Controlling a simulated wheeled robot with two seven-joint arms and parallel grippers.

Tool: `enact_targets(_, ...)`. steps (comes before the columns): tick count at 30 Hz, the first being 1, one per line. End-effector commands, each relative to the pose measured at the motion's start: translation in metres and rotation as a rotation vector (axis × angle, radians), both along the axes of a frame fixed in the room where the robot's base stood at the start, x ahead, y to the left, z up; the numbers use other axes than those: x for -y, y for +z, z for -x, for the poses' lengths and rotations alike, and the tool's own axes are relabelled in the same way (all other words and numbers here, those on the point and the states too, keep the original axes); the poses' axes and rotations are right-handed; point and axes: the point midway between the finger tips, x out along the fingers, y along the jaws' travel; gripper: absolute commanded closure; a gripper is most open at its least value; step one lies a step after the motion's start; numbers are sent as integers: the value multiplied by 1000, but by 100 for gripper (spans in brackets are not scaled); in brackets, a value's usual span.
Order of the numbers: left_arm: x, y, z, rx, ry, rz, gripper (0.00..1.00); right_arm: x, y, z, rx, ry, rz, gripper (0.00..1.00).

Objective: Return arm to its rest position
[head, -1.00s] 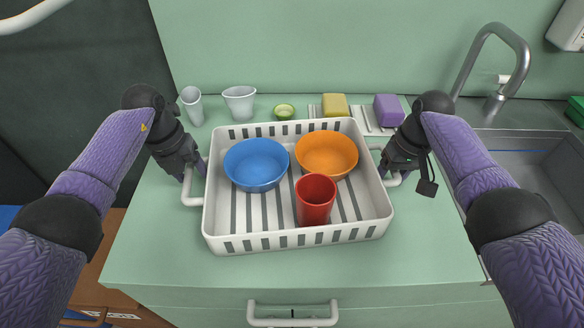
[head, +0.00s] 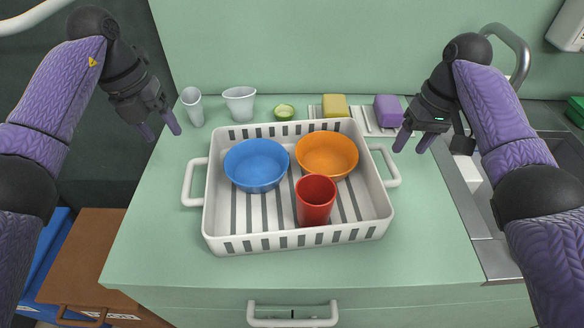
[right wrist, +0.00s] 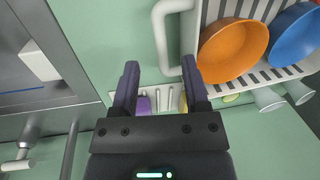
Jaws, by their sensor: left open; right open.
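A white slotted basket (head: 290,243) with a handle on each side stands on the green counter. It holds a blue bowl (head: 257,165), an orange bowl (head: 327,155) and a red cup (head: 315,200). My left gripper (head: 160,132) is open and empty, up and left of the left handle (head: 189,182). My right gripper (head: 413,143) is open and empty, up and right of the right handle (head: 388,165). In the right wrist view its open fingers (right wrist: 160,85) have nothing between them, and the basket handle (right wrist: 160,35) shows beyond their tips.
Two white cups (head: 240,102), a small green bowl (head: 284,112), a yellow sponge (head: 335,106) and a purple block (head: 389,110) stand along the back. The sink (head: 560,190) and tap (head: 500,45) are at right. The counter front (head: 290,275) is clear.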

Motion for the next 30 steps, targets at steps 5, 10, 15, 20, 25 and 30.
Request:
enact_targets(5, 0, 0, 0, 0, 0, 0, 42, 4, 23, -1, 0, 0, 0, 42)
enact_targets(10, 0, 0, 0, 0, 0, 0, 42, 5, 25, -1, -1, 0, 0, 42)
enact_targets(15, 0, 3, 0, 1, 0, 0, 42, 4, 28, -1, 0, 0, 0, 42)
enact_targets(20, -3, 20, 0, 3, 1, 0, 42, 4, 46, 0, 8, 1, 0, 42)
enact_targets(25, -6, 35, 1, 2, 1, 0, 42, 4, 63, 1, 15, 0, 0, 42)
enact_targets(30, -8, 50, 1, 2, 0, 0, 42, 4, 79, 1, 21, 0, -1, 42)
